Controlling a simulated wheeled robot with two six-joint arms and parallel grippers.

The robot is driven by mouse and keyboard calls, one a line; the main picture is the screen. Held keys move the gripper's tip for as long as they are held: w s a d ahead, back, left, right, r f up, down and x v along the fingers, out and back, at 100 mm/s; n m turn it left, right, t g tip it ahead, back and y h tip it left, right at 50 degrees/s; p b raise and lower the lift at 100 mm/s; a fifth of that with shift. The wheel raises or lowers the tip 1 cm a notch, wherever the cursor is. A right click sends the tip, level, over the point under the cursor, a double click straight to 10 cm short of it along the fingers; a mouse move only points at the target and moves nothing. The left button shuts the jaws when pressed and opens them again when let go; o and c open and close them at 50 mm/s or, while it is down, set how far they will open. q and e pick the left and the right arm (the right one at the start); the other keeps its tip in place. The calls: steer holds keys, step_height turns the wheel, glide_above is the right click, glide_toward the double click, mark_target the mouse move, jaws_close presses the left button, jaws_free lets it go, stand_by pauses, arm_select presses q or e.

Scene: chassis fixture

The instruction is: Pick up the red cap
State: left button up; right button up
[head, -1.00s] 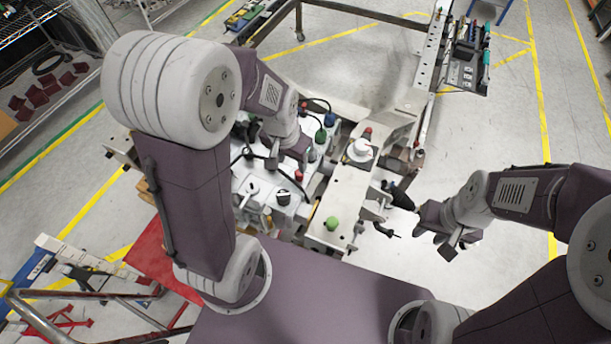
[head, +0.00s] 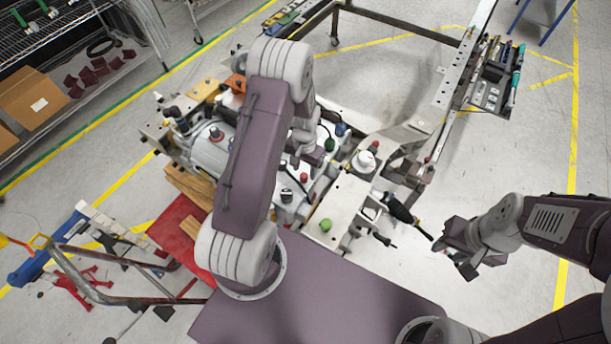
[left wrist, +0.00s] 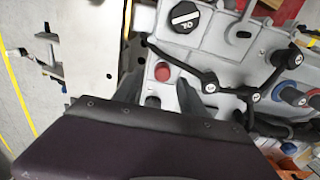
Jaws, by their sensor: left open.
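The red cap (left wrist: 162,72) is a small round knob on the light grey engine cover in the left wrist view. It lies between and a little beyond my left gripper's fingertips (left wrist: 172,82), which are apart and empty. In the head view a red cap (head: 303,177) shows on the engine, just below my left gripper (head: 300,158). The arm partly hides that gripper, and contact cannot be made out there. My right gripper (head: 452,248) is at the right of the fixture, away from the cap, with its fingers apart.
A black oil cap (left wrist: 185,17), black hoses (left wrist: 210,80) and a blue fitting (left wrist: 292,95) surround the cap. In the head view a green knob (head: 325,226) and a white cap (head: 364,161) stand on the plate right of the engine. Open floor lies beyond the right gripper.

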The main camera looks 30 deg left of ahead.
mark_target(303, 176)
arm_select(q)
steer(key=f, duration=0.1)
steer(key=f+p, duration=0.1)
steer(key=f, duration=0.2)
steer(key=shift+s+a+p, duration=0.25)
steer(key=shift+a+p, duration=0.05)
steer(key=shift+a, duration=0.1)
steer(key=shift+f, duration=0.4)
steer(key=shift+w+d, duration=0.15)
steer(key=shift+d, duration=0.05)
steer(key=c, duration=0.7)
steer(key=shift+a, duration=0.1)
jaws_close()
